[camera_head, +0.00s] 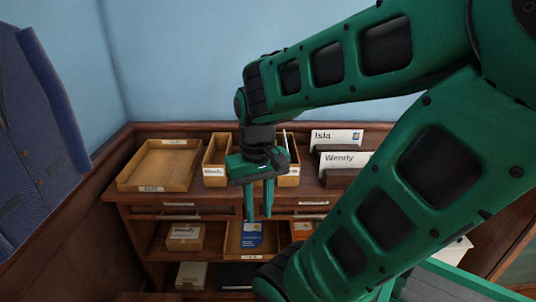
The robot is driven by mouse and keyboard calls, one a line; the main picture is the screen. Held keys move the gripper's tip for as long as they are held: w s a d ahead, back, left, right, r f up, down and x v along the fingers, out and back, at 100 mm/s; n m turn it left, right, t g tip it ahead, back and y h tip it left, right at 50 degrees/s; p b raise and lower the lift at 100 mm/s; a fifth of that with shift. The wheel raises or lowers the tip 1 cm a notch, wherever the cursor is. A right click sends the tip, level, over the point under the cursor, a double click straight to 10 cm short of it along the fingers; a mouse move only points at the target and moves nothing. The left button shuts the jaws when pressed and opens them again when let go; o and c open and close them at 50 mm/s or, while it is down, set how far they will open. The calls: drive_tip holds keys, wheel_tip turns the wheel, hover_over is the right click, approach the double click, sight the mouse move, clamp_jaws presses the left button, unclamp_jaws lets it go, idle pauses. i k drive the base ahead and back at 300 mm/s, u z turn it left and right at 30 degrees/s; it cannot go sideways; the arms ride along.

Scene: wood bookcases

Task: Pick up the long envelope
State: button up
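My gripper (259,216) points down in front of the bookcase. Its two green fingers are apart, with nothing seen between them. I cannot tell for sure which thing is the long envelope. A white, flat piece marked "Isla" (335,136) stands upright in a dark holder at the right of the top. A similar white piece marked "Wendy" (345,158) stands in front of it. A blue and white flat item (252,236) lies in a wooden tray (234,241) on the shelf below, behind the fingertips and partly hidden by them.
The bookcase top (203,190) carries an empty shallow tray (157,167) and narrow wooden bins (215,163). A "Wendy" box (185,237) sits on the shelf at left. A blue jacket (38,140) hangs at far left. My arm hides much of the right side.

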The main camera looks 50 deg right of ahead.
sight(348, 159)
drive_tip(key=u, duration=0.95)
drive_tip(key=k, duration=2.85)
drive_tip(key=z, duration=1.25)
drive_tip(key=i, duration=1)
drive_tip(key=u, duration=0.05)
